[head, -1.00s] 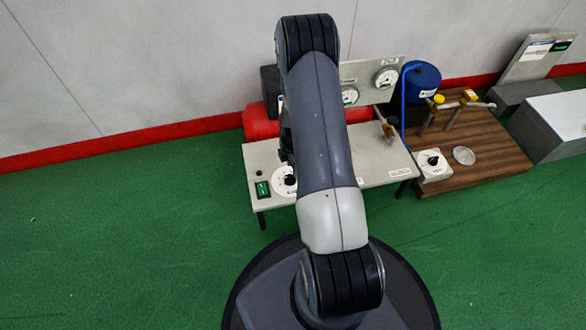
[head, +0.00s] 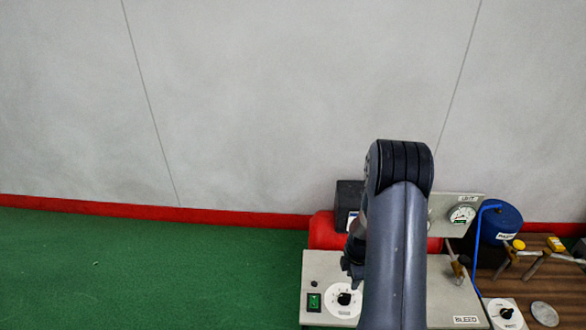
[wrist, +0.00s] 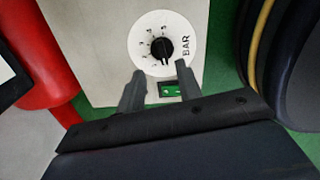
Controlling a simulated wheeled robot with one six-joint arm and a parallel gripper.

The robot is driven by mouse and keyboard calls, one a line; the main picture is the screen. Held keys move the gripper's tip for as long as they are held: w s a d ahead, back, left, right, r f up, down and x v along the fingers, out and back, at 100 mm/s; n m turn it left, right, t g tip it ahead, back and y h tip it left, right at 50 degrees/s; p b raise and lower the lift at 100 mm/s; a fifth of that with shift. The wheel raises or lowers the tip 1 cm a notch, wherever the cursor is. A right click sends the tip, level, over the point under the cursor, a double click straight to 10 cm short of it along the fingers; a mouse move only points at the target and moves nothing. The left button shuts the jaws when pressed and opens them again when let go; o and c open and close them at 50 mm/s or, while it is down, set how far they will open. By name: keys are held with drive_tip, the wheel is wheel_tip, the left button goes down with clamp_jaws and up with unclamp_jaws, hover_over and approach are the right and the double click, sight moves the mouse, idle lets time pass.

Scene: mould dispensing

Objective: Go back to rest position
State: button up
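My gripper (wrist: 160,92) shows in the wrist view with its two dark fingers apart and nothing between them. Beyond the fingertips is a white round dial with a black knob (wrist: 162,48), marked BAR, on a pale panel. A green switch (wrist: 170,89) shows between the fingers, past their tips. In the head view my arm rises in front of the pale bench unit (head: 452,292) and hides part of it. The same dial (head: 344,300) and green switch (head: 314,302) show left of the arm. The gripper is mostly hidden there.
A red tank (head: 325,232) lies behind the bench unit. A gauge (head: 462,215) stands on an upright plate. Right of it are a blue container (head: 499,222), a wooden board (head: 570,290) with yellow-topped fittings, and another knob (head: 506,313). The green floor (head: 140,270) at left is clear.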

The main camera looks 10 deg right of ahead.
sight(348, 294)
wheel_tip(348, 294, down, 10)
drive_tip(key=b, duration=0.3)
drive_tip(key=shift+r+b, duration=0.15)
drive_tip(key=shift+b, duration=0.15)
drive_tip(key=shift+r, duration=0.2)
wheel_tip(348, 294, up, 11)
drive_tip(key=p, duration=0.5)
wheel_tip(348, 294, down, 12)
drive_tip(key=b, duration=0.5)
drive_tip(key=shift+r, duration=0.25)
drive_tip(key=shift+r+m, duration=0.25)
drive_tip(key=shift+m, duration=0.25)
drive_tip(key=shift+s+m+p, duration=0.2)
drive_tip(key=shift+m+p, duration=0.1)
drive_tip(key=shift+m, duration=0.9)
drive_tip(key=m, duration=0.6)
drive_tip(key=shift+s+a+p, duration=0.25)
drive_tip(key=shift+p, duration=0.05)
